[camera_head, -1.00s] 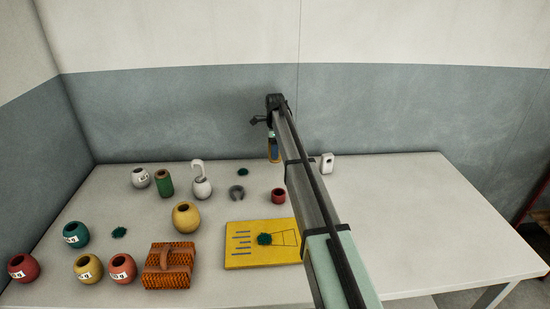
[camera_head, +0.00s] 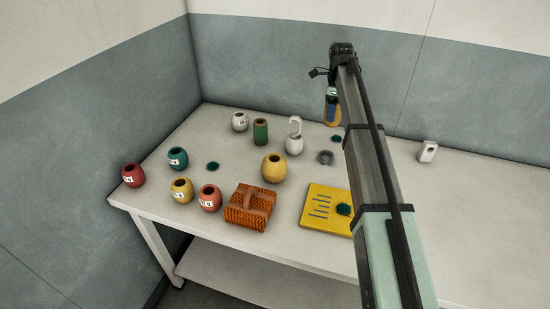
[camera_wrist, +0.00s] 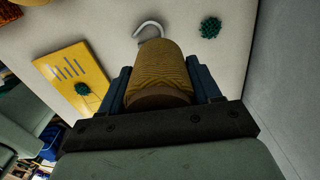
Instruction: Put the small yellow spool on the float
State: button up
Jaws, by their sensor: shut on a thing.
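My gripper (camera_head: 332,96) is shut on the small yellow spool (camera_wrist: 160,72). In the wrist view the spool sits between the dark blue fingers, its brown end towards the camera. In the head view the spool (camera_head: 333,117) hangs under the gripper, above the back of the table. Several barrel-shaped floats stand at the left of the table. A plain yellow one (camera_head: 275,168) is nearest the middle; I cannot tell which float is meant. Others are a labelled yellow one (camera_head: 182,190), red ones (camera_head: 133,175), a teal one (camera_head: 178,158) and a white one (camera_head: 240,122).
An orange woven block (camera_head: 249,208) and a yellow board (camera_head: 318,209) lie at the front. A green cylinder (camera_head: 260,132), a white hooked pot (camera_head: 294,142) and a grey horseshoe shape (camera_head: 325,157) stand behind. A white holed block (camera_head: 428,152) is at right. My arm hides part of the table.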

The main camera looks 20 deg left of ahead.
jog(key=s+a+r, duration=0.3)
jog(key=s+a, duration=0.5)
jog(key=s, duration=0.1)
jog(key=s+a+r, duration=0.2)
jog(key=s+a, duration=0.5)
jog(key=s, duration=0.3)
send_over(274, 158)
jog(key=shift+n, duration=0.3)
jog(key=shift+f, duration=4.95)
jog(key=shift+f, duration=0.1)
jog(key=o, duration=1.1)
notch_tip(274, 158, up, 12)
jog(key=shift+r, duration=0.15)
